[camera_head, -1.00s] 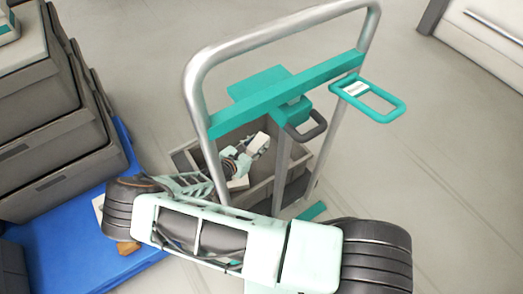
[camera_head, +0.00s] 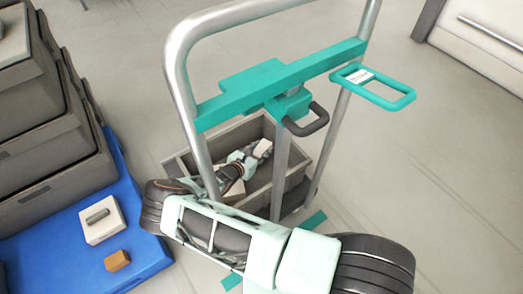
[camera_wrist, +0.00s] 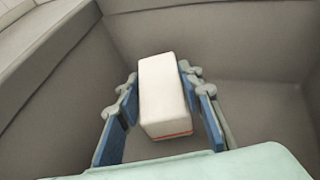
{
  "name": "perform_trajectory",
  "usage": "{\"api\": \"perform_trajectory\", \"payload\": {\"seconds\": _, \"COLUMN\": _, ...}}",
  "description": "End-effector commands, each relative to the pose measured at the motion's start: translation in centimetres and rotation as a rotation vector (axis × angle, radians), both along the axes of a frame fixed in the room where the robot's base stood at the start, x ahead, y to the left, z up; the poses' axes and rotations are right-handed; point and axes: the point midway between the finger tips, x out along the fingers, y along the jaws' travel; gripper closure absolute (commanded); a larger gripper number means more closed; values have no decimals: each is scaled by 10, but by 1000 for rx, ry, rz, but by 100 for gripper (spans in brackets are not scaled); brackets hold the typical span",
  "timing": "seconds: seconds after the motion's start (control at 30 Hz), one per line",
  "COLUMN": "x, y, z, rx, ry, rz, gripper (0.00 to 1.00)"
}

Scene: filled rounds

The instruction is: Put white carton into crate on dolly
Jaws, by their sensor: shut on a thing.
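The white carton (camera_wrist: 164,88) has an orange stripe at its near end. In the wrist view it sits between the blue-padded fingers of my gripper (camera_wrist: 166,105), which is shut on it. Grey crate walls (camera_wrist: 215,35) surround it; I cannot tell whether it touches the floor. In the head view my gripper (camera_head: 252,158) reaches down inside the grey crate (camera_head: 297,166) on the dolly, with the white carton (camera_head: 263,148) at its tip. The dolly (camera_head: 180,75) has a tall silver handle frame and a teal crossbar.
My arm crosses the front of the dolly and hides part of the crate. A pale block (camera_head: 231,192) shows near the crate's front. A blue platform (camera_head: 60,235) at left bears stacked grey crates (camera_head: 55,150), a white box (camera_head: 103,220) and an orange-brown block (camera_head: 117,260).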

Motion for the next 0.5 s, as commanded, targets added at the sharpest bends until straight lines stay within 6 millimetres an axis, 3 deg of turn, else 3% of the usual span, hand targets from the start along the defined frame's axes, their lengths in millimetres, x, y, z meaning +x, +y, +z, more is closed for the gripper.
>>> {"api": "perform_trajectory", "payload": {"seconds": 0.5, "x": 0, "y": 0, "z": -10, "rx": -1, "ry": -2, "rz": 0, "gripper": 96}}
